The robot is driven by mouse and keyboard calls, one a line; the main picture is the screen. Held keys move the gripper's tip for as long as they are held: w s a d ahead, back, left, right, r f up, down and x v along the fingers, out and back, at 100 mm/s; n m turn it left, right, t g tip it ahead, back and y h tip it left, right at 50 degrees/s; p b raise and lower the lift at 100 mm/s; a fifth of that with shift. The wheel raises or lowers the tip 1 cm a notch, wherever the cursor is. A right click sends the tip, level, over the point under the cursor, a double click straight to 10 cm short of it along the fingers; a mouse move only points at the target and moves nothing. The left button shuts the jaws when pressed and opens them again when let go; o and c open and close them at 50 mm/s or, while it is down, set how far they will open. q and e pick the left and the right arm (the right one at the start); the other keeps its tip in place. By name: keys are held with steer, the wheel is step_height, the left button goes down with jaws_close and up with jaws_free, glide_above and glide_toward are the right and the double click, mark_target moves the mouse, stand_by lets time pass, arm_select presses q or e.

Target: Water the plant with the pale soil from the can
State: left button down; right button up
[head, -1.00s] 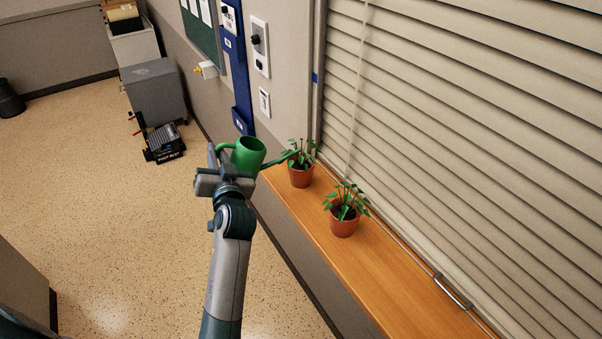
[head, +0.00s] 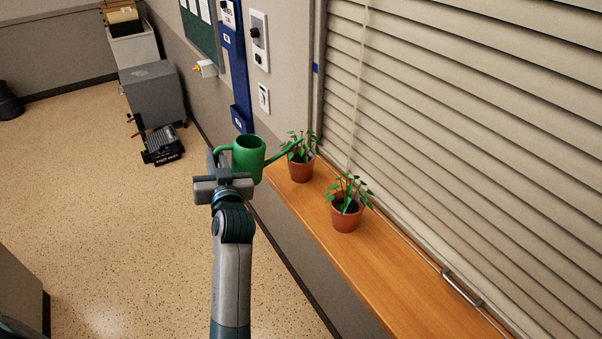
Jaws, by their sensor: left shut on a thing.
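The green watering can (head: 248,158) is held in my left gripper (head: 222,172), which is shut on its handle side. The can is close to upright, and its spout points right, its tip in front of the leaves of the far potted plant (head: 300,168). A second potted plant (head: 346,216) stands nearer on the sill. Both plants have green leaves and terracotta pots. The soil of the near pot looks dark; the soil of the far pot is mostly hidden by leaves and spout, so I cannot tell which is pale. My right gripper is not in view.
The wooden sill (head: 385,275) runs along the wall under closed blinds (head: 460,120), and its near part is clear. A blue wall holder (head: 237,70) hangs behind the can. A grey cabinet (head: 152,92) and a black device (head: 163,146) stand on the floor.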

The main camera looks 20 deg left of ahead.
arm_select(q)
steer(key=shift+f+n+b, duration=1.1)
steer(key=shift+f+b, duration=0.6)
steer(key=shift+b, duration=0.15)
steer(key=shift+r, duration=0.25)
